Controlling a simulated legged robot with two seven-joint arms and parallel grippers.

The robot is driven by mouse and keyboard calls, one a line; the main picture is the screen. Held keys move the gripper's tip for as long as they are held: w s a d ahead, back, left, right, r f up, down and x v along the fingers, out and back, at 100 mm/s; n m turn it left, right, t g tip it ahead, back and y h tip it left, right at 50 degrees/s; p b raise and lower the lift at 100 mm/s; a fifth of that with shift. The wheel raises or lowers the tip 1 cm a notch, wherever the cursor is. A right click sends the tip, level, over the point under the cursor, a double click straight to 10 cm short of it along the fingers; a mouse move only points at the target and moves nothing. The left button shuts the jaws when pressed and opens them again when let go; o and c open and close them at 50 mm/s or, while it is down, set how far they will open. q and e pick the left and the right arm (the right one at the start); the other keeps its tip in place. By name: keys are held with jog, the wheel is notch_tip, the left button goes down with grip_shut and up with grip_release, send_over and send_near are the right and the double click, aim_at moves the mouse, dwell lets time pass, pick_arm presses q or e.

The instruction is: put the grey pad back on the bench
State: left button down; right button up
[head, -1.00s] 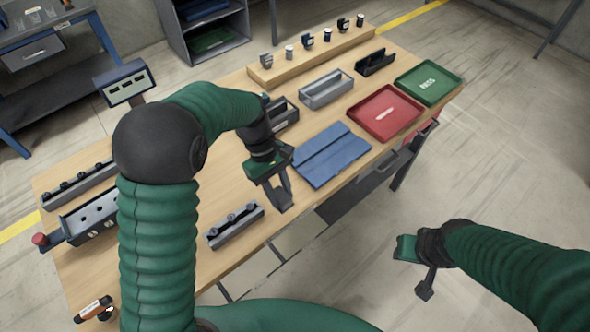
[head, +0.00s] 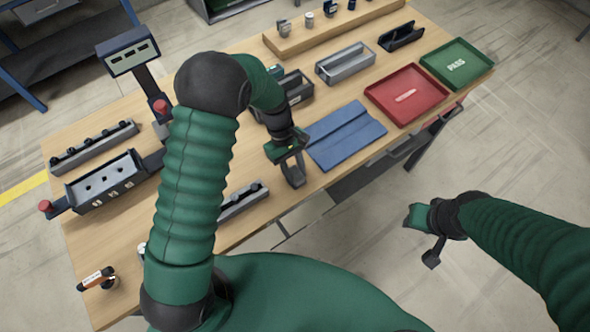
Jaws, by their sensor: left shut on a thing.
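The bench (head: 140,102) is a wooden-topped table across the view. My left gripper (head: 294,178) points down near its front edge, just left of the blue folded mat (head: 345,135). It is shut on a small grey thing, taken to be the grey pad, hard to tell from the grey fingers. I cannot tell whether it touches the bench top. My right gripper (head: 424,236) hangs over the floor, in front of the bench and clear of it. Its opening is not clear.
A red tray (head: 385,92) and a green PASS tray (head: 478,76) lie at the right. Grey bins (head: 345,65) stand behind the mat. A short rail (head: 243,202) is partly hidden by my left arm. A fixture (head: 105,182) and a display post (head: 133,57) stand left.

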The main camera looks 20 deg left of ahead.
pick_arm(q)
jog(key=shift+s, duration=0.15)
jog(key=c, duration=1.4)
grip_release()
jog(key=shift+a, duration=0.1)
jog(key=o, duration=0.3)
jog(key=shift+a+f, duration=0.15)
jog(key=shift+o, duration=0.2)
